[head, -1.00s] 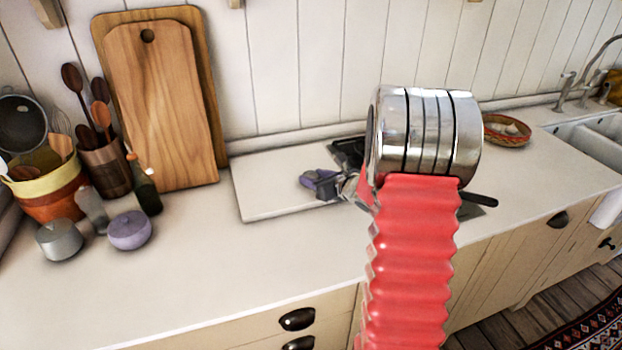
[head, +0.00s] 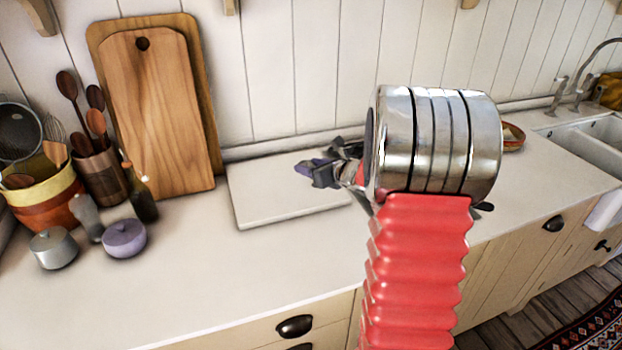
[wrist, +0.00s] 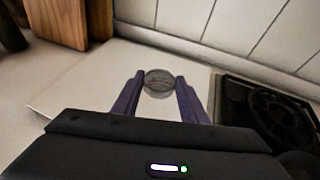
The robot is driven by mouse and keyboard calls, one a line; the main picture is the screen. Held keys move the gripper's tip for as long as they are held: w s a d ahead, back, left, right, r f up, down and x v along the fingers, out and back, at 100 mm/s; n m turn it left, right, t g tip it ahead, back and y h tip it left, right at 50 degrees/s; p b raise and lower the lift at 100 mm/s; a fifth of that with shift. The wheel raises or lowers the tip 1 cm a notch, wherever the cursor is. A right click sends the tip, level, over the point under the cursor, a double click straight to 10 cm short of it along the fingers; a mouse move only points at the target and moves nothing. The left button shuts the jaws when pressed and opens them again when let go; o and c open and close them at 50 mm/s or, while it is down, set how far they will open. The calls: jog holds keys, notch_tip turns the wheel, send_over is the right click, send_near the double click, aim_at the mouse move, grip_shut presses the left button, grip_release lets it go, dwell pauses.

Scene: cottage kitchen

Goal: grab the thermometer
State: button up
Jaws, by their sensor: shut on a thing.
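The thermometer (wrist: 158,81), a small round disc with a clear or grey face and dark markings, sits between my two purple fingers in the wrist view. My gripper (wrist: 161,84) is shut on it, with one finger at each side. In the head view my gripper (head: 312,171) is over the white board, left of my arm. The thermometer cannot be made out in the head view. How far it is above the board is hard to tell.
The white board (head: 270,197) lies on the counter (head: 230,270). A black burner unit (wrist: 268,112) is right of my gripper. Wooden cutting boards (head: 165,110) lean on the wall. A purple pot (head: 124,239) and grey pot (head: 54,249) stand left. The front counter is clear.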

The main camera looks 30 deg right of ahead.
jog(key=shift+r, duration=1.9)
jog(key=shift+a, duration=0.15)
